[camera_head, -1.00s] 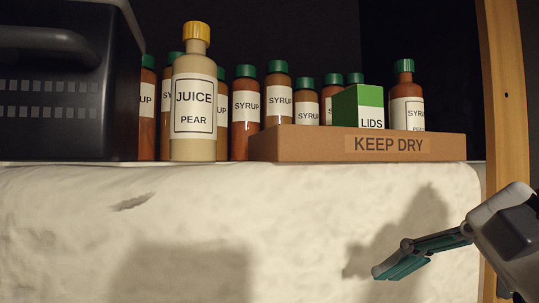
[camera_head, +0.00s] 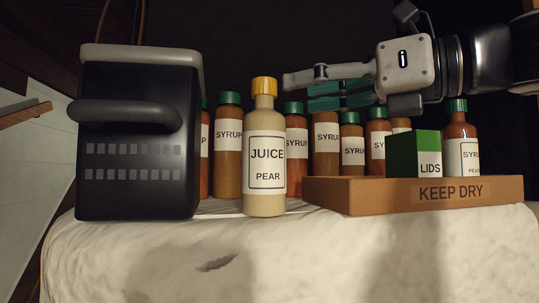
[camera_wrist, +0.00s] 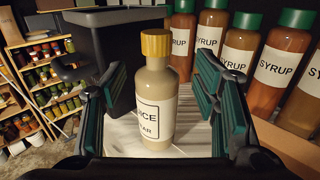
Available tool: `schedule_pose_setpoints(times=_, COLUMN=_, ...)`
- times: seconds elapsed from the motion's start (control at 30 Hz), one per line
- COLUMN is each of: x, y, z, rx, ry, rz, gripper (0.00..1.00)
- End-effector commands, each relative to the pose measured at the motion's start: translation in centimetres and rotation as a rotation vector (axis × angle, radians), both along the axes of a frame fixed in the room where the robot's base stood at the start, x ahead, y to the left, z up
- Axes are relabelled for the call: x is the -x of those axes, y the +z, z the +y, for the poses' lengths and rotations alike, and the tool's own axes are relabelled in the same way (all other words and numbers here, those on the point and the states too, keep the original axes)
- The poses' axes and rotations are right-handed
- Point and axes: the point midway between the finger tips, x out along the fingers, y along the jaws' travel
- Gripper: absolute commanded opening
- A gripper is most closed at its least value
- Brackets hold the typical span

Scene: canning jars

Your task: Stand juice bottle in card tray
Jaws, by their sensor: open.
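The juice bottle (camera_head: 265,165), cream with a yellow cap and a "JUICE PEAR" label, stands upright on the cloth-covered surface, left of the card tray. The card tray (camera_head: 335,196) is a low brown box marked "KEEP DRY". It holds a green and white lids box (camera_head: 414,155) and a syrup bottle (camera_head: 461,145). My gripper (camera_head: 297,90) is open and empty, pointing left, at about the juice cap's height and right of it in the head view. In the wrist view the juice bottle (camera_wrist: 157,95) appears between the open fingers, apart from them. The tray's inner floor is hidden.
A dark box-shaped appliance with a handle (camera_head: 140,140) stands left of the juice bottle. Several green-capped syrup bottles (camera_head: 228,150) stand in a row behind. Bare cloth (camera_head: 300,245) lies in front. Shelves of jars (camera_wrist: 45,85) show in the wrist view.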

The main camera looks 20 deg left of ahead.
Motion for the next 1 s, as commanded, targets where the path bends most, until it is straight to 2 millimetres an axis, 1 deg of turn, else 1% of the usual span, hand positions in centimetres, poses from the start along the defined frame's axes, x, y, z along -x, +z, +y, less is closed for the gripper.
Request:
schedule_pose_setpoints(times=0.03, x=-0.1, y=0.1, z=0.9, rx=0.001, ry=0.002, rz=0.001, gripper=0.55)
schedule_pose_setpoints(times=0.1, x=-0.3, y=0.1, z=1.7, rx=0.000, ry=0.001, rz=0.001, gripper=0.55)
schedule_pose_setpoints(times=0.37, x=-0.6, y=0.1, z=3.1, rx=0.000, ry=0.000, rz=-0.001, gripper=0.55)
schedule_pose_setpoints(times=0.43, x=-0.6, y=0.1, z=3.7, rx=0.001, ry=0.001, rz=-0.001, gripper=0.55)
schedule_pose_setpoints(times=0.6, x=-0.8, y=0.3, z=6.2, rx=0.002, ry=0.003, rz=0.001, gripper=0.55)
schedule_pose_setpoints(times=0.7, x=-1.2, y=0.2, z=7.4, rx=0.001, ry=0.001, rz=-0.001, gripper=0.55)
schedule_pose_setpoints(times=0.8, x=-1.4, y=0.2, z=7.8, rx=0.001, ry=0.000, rz=-0.002, gripper=0.55)
schedule_pose_setpoints(times=0.97, x=-1.4, y=0.1, z=7.8, rx=0.000, ry=-0.001, rz=-0.002, gripper=0.55)
schedule_pose_setpoints(times=1.0, x=-1.4, y=0.1, z=7.8, rx=0.000, ry=-0.001, rz=-0.002, gripper=0.48)
